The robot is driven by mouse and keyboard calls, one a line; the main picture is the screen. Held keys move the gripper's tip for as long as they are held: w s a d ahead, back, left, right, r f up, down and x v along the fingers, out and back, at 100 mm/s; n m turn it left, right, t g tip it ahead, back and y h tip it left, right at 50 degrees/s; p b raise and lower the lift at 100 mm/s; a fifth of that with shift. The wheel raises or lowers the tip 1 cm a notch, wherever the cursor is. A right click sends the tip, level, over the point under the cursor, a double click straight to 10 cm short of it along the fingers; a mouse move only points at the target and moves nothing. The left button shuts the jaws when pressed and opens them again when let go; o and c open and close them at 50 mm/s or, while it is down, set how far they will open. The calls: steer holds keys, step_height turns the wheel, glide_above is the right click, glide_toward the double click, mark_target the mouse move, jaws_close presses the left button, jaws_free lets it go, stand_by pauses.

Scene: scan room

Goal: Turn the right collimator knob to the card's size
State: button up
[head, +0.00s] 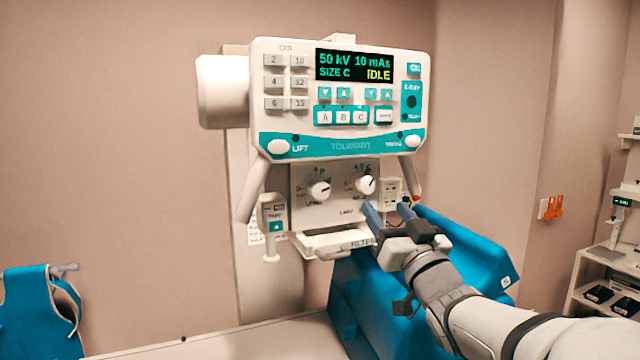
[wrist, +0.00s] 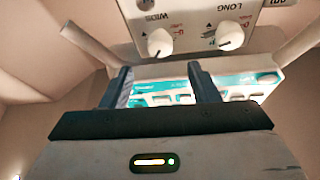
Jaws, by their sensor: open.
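The right collimator knob (head: 366,184) is a round white dial on the pale panel below the console. Its pointer appears to aim up and right; the markings are too small to read. The left knob (head: 319,189) is beside it. My gripper (head: 387,211) is open and empty, just below and right of the right knob, apart from it. The wrist view appears inverted: the right knob (wrist: 160,42) shows at left, beyond the gap between my fingers (wrist: 161,82), and the left knob (wrist: 231,36) at right. I cannot identify a size card for certain.
The console display (head: 354,66) reads 50 kV, 10 mAs, SIZE C, IDLE. A filter tray (head: 330,243) juts out below the panel. A hand switch (head: 273,220) hangs at left. Grip handles (head: 253,190) flank the panel. A blue padded form (head: 470,250) lies behind my arm.

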mark_target(369, 186)
steer(key=p+x, duration=0.3)
steer(key=x, duration=0.4)
steer(key=shift+w+r, duration=0.15)
steer(key=shift+w, duration=0.1)
steer(key=shift+c, duration=0.5)
steer(key=c, duration=0.9)
steer(key=shift+b, duration=0.35)
steer(key=shift+f+b, duration=0.25)
steer(key=shift+b, duration=0.15)
steer(key=shift+n+b, duration=0.4)
steer(key=shift+b, duration=0.3)
steer(key=shift+r, duration=0.2)
